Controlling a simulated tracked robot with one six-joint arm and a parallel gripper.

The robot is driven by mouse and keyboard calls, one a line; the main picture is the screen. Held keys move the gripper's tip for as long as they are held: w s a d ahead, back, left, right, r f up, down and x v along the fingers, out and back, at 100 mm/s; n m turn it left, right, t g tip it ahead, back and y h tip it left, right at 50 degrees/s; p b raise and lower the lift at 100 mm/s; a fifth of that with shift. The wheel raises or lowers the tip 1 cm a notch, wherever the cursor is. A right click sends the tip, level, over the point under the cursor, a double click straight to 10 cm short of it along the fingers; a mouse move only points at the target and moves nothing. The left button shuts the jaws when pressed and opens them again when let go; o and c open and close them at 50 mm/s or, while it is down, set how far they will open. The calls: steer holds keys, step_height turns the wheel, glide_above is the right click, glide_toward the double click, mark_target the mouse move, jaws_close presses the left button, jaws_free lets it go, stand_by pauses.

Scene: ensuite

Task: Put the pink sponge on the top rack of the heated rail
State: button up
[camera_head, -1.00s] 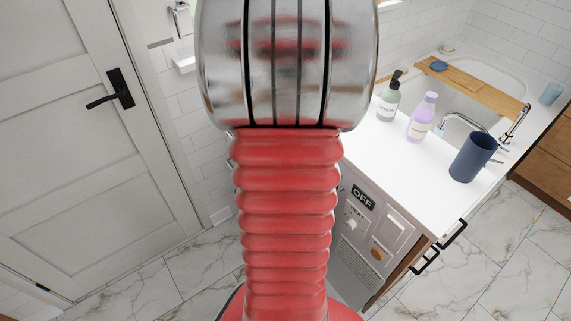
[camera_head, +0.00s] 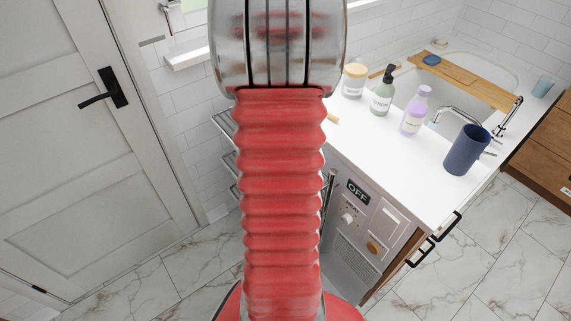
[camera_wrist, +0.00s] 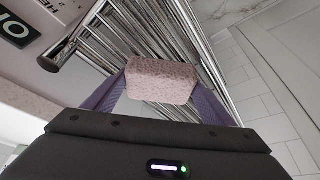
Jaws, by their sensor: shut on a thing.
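The pink sponge (camera_wrist: 162,80) is a pale speckled block in the wrist view. My gripper (camera_wrist: 160,92) is shut on it, with a purple finger along each side. Beyond the sponge in that view are the metal bars of the heated rail (camera_wrist: 105,38); I cannot tell whether the sponge touches them. In the head view the rail's rack ends (camera_head: 226,160) show at several levels, left of my red arm.
A white counter (camera_head: 385,148) right of my arm holds a jar (camera_head: 354,82), a green bottle (camera_head: 382,95), a purple bottle (camera_head: 414,112) and a blue cup (camera_head: 467,150). A closed door (camera_head: 60,130) stands left.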

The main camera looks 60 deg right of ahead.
steer(key=shift+f, duration=0.1)
steer(key=o, duration=1.1)
steer(key=v, duration=1.2)
stand_by(0.8)
